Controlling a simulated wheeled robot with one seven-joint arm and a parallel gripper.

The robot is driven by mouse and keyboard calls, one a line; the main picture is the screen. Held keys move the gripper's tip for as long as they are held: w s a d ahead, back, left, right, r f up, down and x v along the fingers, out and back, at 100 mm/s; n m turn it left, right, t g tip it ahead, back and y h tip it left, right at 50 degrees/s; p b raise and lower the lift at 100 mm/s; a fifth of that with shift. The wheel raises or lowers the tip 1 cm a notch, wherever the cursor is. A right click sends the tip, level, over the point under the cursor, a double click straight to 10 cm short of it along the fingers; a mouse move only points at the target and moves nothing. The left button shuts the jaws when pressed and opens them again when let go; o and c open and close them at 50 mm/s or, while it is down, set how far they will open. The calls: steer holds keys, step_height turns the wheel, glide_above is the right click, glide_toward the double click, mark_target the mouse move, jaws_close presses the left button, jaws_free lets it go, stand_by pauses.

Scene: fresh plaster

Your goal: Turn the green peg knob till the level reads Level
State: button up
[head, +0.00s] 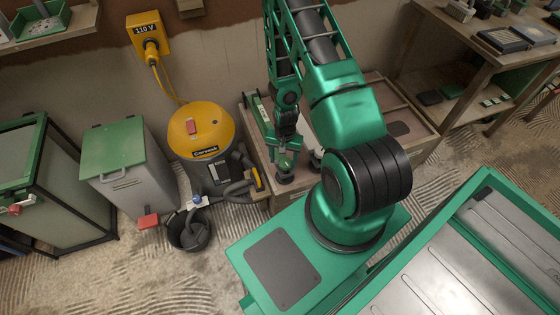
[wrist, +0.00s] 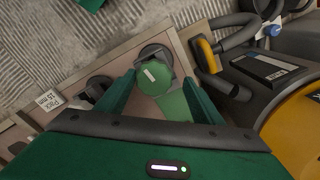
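The green peg knob (wrist: 154,77) is round with a short white line on its top, and shows between my gripper's fingers in the wrist view. My gripper (wrist: 160,80) is open, with one finger on each side of the knob and a gap visible on the right. In the head view my gripper (head: 286,150) points down at the near left end of a wooden box. A long green bar (head: 262,112) with a pale strip, possibly the level, lies along the box's left side. Its reading is too small to make out.
A yellow and black vacuum (head: 201,130) with a hose stands left of the wooden box (head: 425,140). A black bucket (head: 188,232) stands in front of it. Black round feet (wrist: 98,87) and a label reading "Pack 10 mm" (wrist: 50,101) are near the knob.

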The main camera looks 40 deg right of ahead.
steer(key=shift+s+d, duration=0.1)
steer(key=shift+r, duration=0.15)
step_height(320, 180, up, 10)
steer(key=shift+r, duration=0.25)
stand_by(0.4)
stand_by(0.4)
steer(key=s+d+r+n+h, duration=0.1)
steer(key=s+d+r, duration=0.1)
steer(key=r, duration=0.9)
steer(key=s+d+r+n, duration=0.1)
steer(key=s+d+r, duration=0.1)
steer(key=r, duration=0.9)
steer(key=s+a+r+n, duration=0.1)
steer(key=s+a+r, duration=0.1)
steer(key=s+r, duration=0.5)
steer(key=s+a+r+n+y, duration=0.1)
steer(key=s+a+r, duration=0.1)
steer(key=s+r, duration=0.6)
steer(key=shift+s, duration=0.7)
